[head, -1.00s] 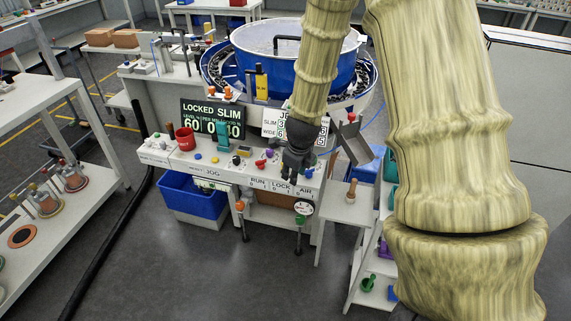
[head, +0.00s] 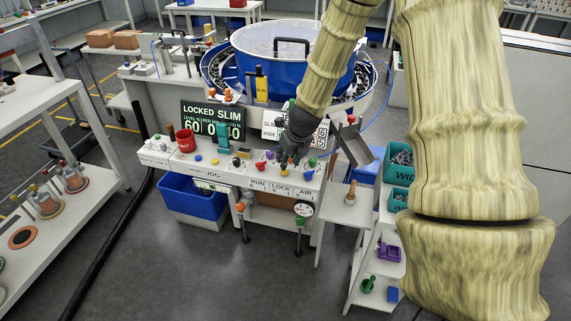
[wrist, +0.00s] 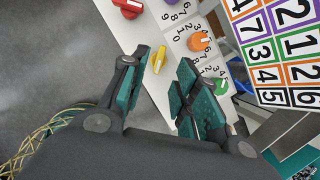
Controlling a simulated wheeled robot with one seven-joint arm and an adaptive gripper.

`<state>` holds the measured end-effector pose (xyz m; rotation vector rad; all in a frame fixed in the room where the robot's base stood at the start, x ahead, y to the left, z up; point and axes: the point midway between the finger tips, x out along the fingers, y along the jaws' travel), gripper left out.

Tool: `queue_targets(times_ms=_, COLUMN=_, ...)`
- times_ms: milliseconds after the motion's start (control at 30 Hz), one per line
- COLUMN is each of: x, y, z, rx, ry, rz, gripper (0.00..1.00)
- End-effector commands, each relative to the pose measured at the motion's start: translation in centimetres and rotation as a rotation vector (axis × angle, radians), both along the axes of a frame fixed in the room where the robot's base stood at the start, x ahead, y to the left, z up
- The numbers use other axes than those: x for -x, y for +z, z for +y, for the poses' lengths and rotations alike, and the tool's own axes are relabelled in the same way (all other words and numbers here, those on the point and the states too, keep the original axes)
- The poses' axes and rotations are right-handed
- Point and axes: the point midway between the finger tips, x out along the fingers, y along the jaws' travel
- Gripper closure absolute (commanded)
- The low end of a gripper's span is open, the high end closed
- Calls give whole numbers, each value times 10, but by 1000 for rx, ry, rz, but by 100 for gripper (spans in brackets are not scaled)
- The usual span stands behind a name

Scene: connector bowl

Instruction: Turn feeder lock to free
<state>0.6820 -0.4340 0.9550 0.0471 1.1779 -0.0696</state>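The feeder's front panel (head: 215,172) carries the labels RUN, LOCK and AIR on its front edge. A yellow knob (wrist: 159,60), which seems to be the one by the LOCK label (head: 282,189), shows in the wrist view with its bar lengthwise between my fingers' lines. My gripper (head: 288,163) is over this part of the panel; its teal-padded fingers (wrist: 155,100) are open with nothing between the tips. The yellow knob lies just beyond them; contact cannot be told. The display (head: 212,120) reads LOCKED SLIM.
In the wrist view, a red knob (wrist: 128,8) is beside the yellow one, and numbered orange (wrist: 200,42) and green (wrist: 220,88) knobs lie to its right. A number board (head: 300,127) stands behind the panel. A blue bin (head: 193,197) is below.

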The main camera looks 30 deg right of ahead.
Motion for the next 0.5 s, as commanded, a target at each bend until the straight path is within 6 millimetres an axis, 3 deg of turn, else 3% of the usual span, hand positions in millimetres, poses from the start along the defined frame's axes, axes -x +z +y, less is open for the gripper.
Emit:
queue_targets(times_ms=200, x=-9, y=-23, z=-1, rx=0, ry=0, rz=1, gripper=70)
queue_targets(times_ms=500, x=-16, y=-39, z=-1, rx=-1, ry=0, rz=0, gripper=70)
